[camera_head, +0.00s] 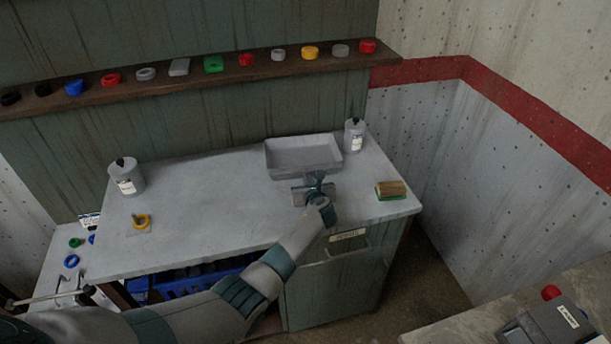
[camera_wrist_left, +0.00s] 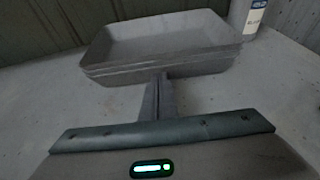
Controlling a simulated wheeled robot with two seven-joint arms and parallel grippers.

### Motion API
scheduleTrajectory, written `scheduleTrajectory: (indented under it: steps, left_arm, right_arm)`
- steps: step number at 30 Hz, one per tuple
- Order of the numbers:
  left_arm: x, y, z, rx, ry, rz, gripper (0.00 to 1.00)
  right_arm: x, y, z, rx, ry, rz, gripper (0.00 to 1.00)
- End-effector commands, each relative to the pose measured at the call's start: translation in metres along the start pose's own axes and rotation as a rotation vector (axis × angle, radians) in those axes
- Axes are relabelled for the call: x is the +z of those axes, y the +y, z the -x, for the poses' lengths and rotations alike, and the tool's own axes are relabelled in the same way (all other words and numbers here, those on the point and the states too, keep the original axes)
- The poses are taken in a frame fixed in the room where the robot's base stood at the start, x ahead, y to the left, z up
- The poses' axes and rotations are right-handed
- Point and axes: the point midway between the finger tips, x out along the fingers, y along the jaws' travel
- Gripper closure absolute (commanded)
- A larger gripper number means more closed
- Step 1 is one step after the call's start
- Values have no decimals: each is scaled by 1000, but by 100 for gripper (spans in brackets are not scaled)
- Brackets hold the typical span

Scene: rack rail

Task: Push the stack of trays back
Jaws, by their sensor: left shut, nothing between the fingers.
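The stack of grey trays (camera_head: 303,155) stands on the worktop near its back edge, right of the middle. In the left wrist view the stack (camera_wrist_left: 160,50) shows several rims nested one in another, and the top tray looks empty. My left gripper (camera_head: 314,180) is shut and empty in front of the stack. In the left wrist view its closed fingers (camera_wrist_left: 158,98) point at the front wall of the stack, close to it; I cannot tell whether they touch. My right gripper is not in view.
A grey canister (camera_head: 354,136) stands just right of the stack, and another canister (camera_head: 126,178) is at the left. A sponge (camera_head: 391,190) lies at the right edge. The worktop's (camera_head: 215,200) middle is clear.

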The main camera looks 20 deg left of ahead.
Motion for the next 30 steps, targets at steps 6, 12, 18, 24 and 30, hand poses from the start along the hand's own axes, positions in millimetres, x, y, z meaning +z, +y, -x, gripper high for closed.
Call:
scheduleTrajectory:
  steps: [6,12,18,24,30]
  left_arm:
    - [4,0,-13,1,-1,0,100]
    - [8,0,-22,1,-2,0,100]
    - [10,0,-27,1,0,0,100]
    - [12,0,-28,1,0,0,100]
    - [12,0,-28,1,-1,0,100]
  right_arm:
    - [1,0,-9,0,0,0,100]
    - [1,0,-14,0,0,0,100]
    - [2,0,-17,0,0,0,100]
    - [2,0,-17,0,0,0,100]
    - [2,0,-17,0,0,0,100]
